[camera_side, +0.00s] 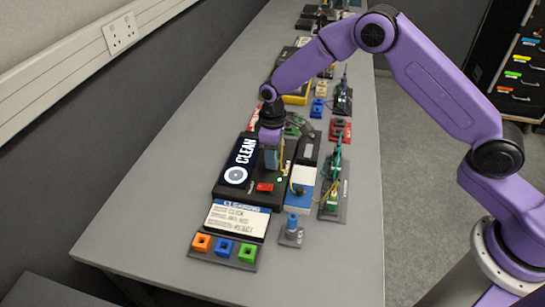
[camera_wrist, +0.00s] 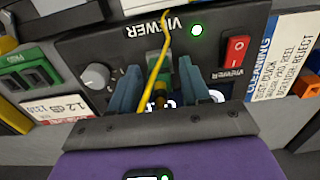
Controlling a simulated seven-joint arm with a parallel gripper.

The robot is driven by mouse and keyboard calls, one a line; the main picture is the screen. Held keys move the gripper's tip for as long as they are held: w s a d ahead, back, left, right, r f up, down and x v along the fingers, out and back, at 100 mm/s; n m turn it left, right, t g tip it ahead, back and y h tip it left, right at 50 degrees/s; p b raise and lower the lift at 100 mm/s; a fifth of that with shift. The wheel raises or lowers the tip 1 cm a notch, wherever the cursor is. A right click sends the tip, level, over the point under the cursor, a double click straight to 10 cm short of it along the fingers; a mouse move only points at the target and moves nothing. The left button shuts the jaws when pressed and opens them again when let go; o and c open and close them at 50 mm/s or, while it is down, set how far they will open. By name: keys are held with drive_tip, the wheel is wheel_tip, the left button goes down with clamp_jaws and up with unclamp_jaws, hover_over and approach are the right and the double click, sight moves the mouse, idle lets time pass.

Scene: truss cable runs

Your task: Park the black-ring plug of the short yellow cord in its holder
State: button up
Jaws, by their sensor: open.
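My gripper (camera_side: 271,160) is over the black viewer box (camera_side: 268,197) in the side view. In the wrist view its two blue-grey fingers (camera_wrist: 157,82) are apart, with a green and yellow part (camera_wrist: 154,68) between them. Whether the fingers touch that part cannot be told. A yellow cord (camera_wrist: 161,52) runs from the top of the viewer box down between the fingers. A short stretch of yellow cord (camera_side: 297,188) also shows by the blue and white box in the side view. I cannot make out a black ring or tell which holder is the plug's.
The bench's near end is bare.

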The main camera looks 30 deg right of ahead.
clamp_jaws()
drive_tip(key=shift+r, duration=0.1)
drive_tip(key=shift+r, duration=2.2)
drive_tip(key=shift+s+d, duration=0.1)
